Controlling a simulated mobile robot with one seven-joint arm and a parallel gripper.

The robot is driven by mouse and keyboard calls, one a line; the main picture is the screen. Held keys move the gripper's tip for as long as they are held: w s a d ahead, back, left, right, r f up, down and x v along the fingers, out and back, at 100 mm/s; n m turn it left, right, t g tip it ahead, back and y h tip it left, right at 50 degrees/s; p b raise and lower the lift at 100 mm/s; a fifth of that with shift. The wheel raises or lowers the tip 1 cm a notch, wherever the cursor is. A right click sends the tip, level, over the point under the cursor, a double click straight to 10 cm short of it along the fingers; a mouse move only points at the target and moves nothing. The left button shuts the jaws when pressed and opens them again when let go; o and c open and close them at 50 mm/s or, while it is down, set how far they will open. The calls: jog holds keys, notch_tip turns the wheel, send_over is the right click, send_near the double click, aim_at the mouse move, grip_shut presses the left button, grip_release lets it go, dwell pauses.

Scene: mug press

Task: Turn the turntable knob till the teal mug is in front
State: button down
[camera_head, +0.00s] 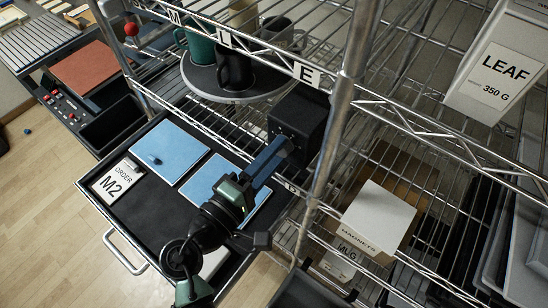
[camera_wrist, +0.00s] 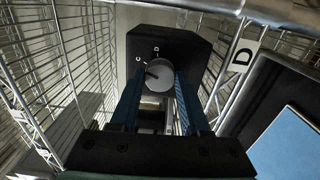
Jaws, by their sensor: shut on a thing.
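The teal mug (camera_head: 200,48) stands on the left side of the round turntable (camera_head: 226,93). A black mug (camera_head: 236,72) stands at the turntable's front edge. A cream mug (camera_head: 243,16) and a grey mug (camera_head: 278,33) stand farther back and right. The knob (camera_wrist: 158,77) is a pale round dial on a black box (camera_head: 302,116), with letters including C and D above it. A dark mark on the knob lies toward its upper left. My gripper (camera_wrist: 160,88) is shut on the knob, one blue finger on each side. In the head view my gripper (camera_head: 284,148) reaches the box and hides the knob.
Wire shelf rails and a post (camera_head: 338,120) stand close right of the box. A white-topped box (camera_head: 378,218) sits on the lower right shelf.

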dwell(0.5)
jog(key=shift+c, duration=1.9)
grip_release()
jog(key=b+v, duration=0.3)
jog(key=v, duration=1)
